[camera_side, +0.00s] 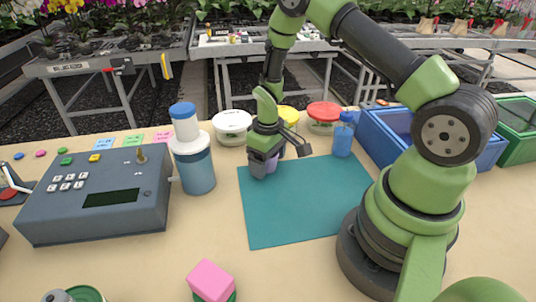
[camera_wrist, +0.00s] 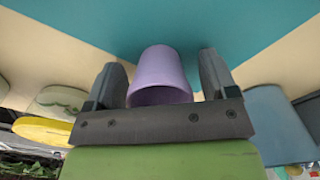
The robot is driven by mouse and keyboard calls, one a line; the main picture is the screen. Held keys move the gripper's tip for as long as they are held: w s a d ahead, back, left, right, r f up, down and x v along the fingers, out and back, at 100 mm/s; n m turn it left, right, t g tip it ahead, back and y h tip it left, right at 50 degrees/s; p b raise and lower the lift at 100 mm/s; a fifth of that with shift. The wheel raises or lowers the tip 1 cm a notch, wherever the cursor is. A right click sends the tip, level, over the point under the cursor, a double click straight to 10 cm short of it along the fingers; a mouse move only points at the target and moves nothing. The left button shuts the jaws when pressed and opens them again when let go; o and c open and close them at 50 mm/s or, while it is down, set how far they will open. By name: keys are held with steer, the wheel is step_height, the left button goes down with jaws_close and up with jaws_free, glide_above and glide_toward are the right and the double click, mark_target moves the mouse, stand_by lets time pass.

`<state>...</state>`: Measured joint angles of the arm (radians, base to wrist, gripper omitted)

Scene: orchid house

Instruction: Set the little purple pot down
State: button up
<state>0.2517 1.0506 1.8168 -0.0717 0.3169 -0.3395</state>
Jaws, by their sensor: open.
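The little purple pot (camera_wrist: 160,75) stands between the two fingers of my gripper (camera_wrist: 165,85) in the wrist view, with a gap visible on both sides. The pot appears to be on the teal mat (camera_side: 305,205), near its far left corner. In the side view, my gripper (camera_side: 269,163) is low over that corner and hides most of the pot (camera_side: 271,165). The gripper is open around the pot. Whether the pot's base touches the mat is hard to tell in the side view.
A blue-grey canister (camera_side: 194,165) stands just left of the gripper. White, yellow and red-lidded tubs (camera_side: 323,117) and a blue bottle (camera_side: 343,138) stand behind it. A blue crate (camera_side: 385,130) is to the right, a grey keypad machine (camera_side: 100,195) to the left. The mat's front is clear.

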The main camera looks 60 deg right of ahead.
steer(key=s+a+r+m+t, duration=0.1)
steer(key=a+r, duration=0.1)
steer(key=r, duration=0.8)
steer(key=s+a+r+t, duration=0.1)
steer(key=r, duration=1)
steer(key=s+a+r+m+t+y, duration=0.1)
steer(key=s+a+r+t, duration=0.1)
steer(key=s+r, duration=0.3)
steer(key=s+a+r+m+t+y, duration=0.1)
steer(key=s+a+r+m+t, duration=0.1)
steer(key=s, duration=0.7)
steer(key=shift+a+r+t, duration=0.6)
steer(key=shift+a+r, duration=0.8)
steer(key=shift+a, duration=0.4)
